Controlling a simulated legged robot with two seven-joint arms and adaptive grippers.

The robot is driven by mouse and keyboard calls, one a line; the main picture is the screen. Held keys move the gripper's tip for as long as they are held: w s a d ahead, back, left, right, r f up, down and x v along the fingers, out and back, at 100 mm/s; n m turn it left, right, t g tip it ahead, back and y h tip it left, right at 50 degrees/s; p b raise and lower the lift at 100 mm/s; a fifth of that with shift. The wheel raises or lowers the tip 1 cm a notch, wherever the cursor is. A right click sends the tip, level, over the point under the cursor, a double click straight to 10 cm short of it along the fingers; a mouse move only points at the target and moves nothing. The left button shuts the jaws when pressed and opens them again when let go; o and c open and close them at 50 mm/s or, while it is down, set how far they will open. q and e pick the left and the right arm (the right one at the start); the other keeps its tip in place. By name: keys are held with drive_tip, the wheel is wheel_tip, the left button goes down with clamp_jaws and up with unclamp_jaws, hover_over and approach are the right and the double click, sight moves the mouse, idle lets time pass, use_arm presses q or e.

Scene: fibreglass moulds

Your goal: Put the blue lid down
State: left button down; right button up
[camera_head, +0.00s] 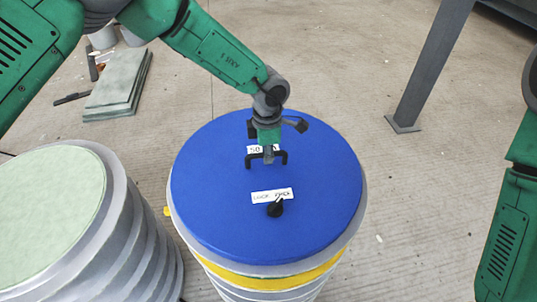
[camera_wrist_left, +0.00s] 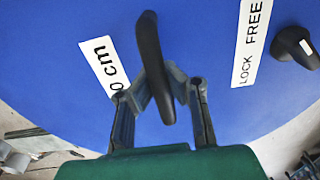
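The round blue lid (camera_head: 230,200) covers the top of a grey ribbed drum with a yellow band (camera_head: 275,278) in the head view. I cannot tell whether it rests fully on the rim. A black bar handle (camera_head: 284,157) rises from the lid. My left gripper (camera_head: 268,152) is at this handle. In the left wrist view the handle (camera_wrist_left: 150,55) runs between the fingers of my left gripper (camera_wrist_left: 164,88), which close in on both sides of it. My right gripper is out of view.
A black knob (camera_head: 275,209) and a white label (camera_head: 272,196) sit on the lid. Another ribbed drum with a pale green top (camera_head: 45,215) stands close at left. Flat slabs (camera_head: 118,84) lie behind. A grey post (camera_head: 432,70) stands at right.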

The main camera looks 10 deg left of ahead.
use_arm(q)
drive_tip(key=shift+a+r, duration=0.1)
drive_tip(key=c, duration=1.7)
unclamp_jaws()
drive_tip(key=shift+d, duration=0.4)
drive_tip(key=shift+r, duration=0.3)
drive_tip(key=r, duration=1)
drive_tip(key=shift+a+r, duration=0.2)
drive_tip(key=shift+a, duration=0.1)
drive_tip(key=shift+d+r, duration=0.25)
drive_tip(key=shift+r, duration=0.3)
drive_tip(key=shift+a, duration=0.1)
